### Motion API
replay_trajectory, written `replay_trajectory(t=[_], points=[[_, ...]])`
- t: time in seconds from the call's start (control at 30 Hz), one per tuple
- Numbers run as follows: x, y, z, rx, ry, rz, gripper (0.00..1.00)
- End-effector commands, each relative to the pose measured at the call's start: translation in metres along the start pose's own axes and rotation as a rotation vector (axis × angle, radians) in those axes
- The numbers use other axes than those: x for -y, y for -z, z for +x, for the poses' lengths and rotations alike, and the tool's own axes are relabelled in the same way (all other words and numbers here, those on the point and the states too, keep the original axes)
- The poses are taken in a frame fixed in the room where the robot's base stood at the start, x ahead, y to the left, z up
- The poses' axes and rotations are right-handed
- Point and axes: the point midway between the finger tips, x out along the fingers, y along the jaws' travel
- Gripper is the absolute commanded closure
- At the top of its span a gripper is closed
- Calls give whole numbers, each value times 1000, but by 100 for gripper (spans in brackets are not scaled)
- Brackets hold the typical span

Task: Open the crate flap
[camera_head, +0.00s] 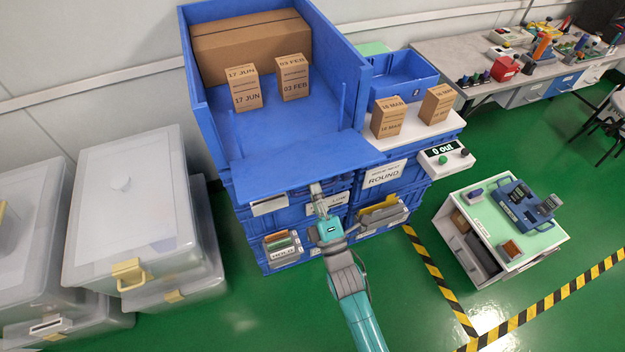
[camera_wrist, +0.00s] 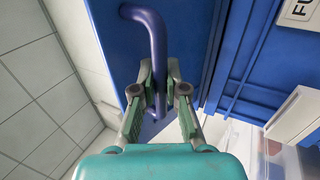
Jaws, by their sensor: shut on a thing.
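The blue crate (camera_head: 350,75) stands on top of a stack of blue crates against the wall. Its front flap (camera_head: 290,163) is folded down and slopes outward, so the inside shows from the front. My gripper (camera_head: 317,192) is at the flap's front edge. In the wrist view my gripper (camera_wrist: 160,95) is shut on a dark blue bar handle (camera_wrist: 155,40), which passes between the fingers. The handle is fixed to a blue panel (camera_wrist: 110,40). In the head view the handle is hidden under the flap edge and my gripper.
Two cartons (camera_head: 243,90) and a long brown box (camera_head: 250,45) are in the crate. Two more cartons (camera_head: 388,118) stand on a white surface to the right. Clear bins (camera_head: 130,200) are at left, a low cabinet (camera_head: 500,240) at right. Green floor is clear between.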

Motion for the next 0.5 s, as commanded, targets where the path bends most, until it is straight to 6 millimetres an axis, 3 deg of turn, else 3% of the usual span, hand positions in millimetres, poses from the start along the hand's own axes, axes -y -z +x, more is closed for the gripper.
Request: replay_trajectory(t=[0.2, 0.5], points=[[14, 1, -8, -2, 1, 0, 100], [21, 1, -12, -2, 1, 0, 100]])
